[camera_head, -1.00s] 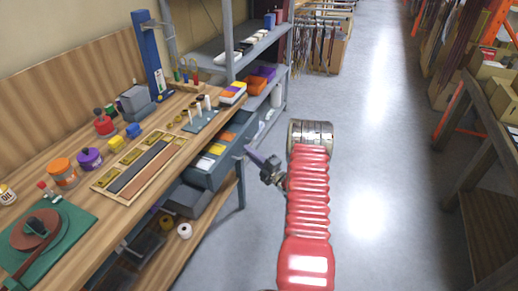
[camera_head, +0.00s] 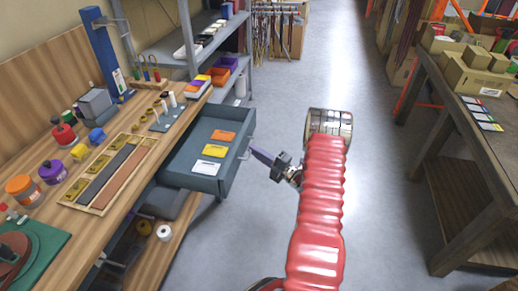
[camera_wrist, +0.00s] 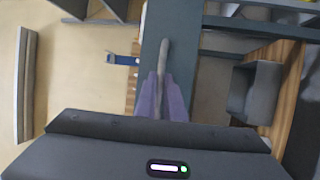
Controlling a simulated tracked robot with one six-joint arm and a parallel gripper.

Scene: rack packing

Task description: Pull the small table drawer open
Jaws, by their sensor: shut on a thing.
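The small table drawer (camera_head: 207,185) is grey-blue and stands well out from under the workbench's right edge, with its inside showing. Orange, yellow and white flat packets (camera_head: 214,150) lie in it. My gripper (camera_head: 256,154) is at the drawer's right-hand front, its purple fingers at the bar handle (camera_head: 247,146). In the wrist view the dark drawer front (camera_wrist: 182,30) fills the upper middle. The grey handle (camera_wrist: 165,52) runs between the two purple fingers (camera_wrist: 162,92), and they are shut on it. The exact contact is partly hidden by the fingers.
The wooden workbench (camera_head: 130,195) on the left carries jars, a framed tray and tools. A grey shelf rack (camera_head: 190,55) stands behind the drawer. A dark table (camera_head: 455,125) with boxes is on the right. The grey floor between is clear.

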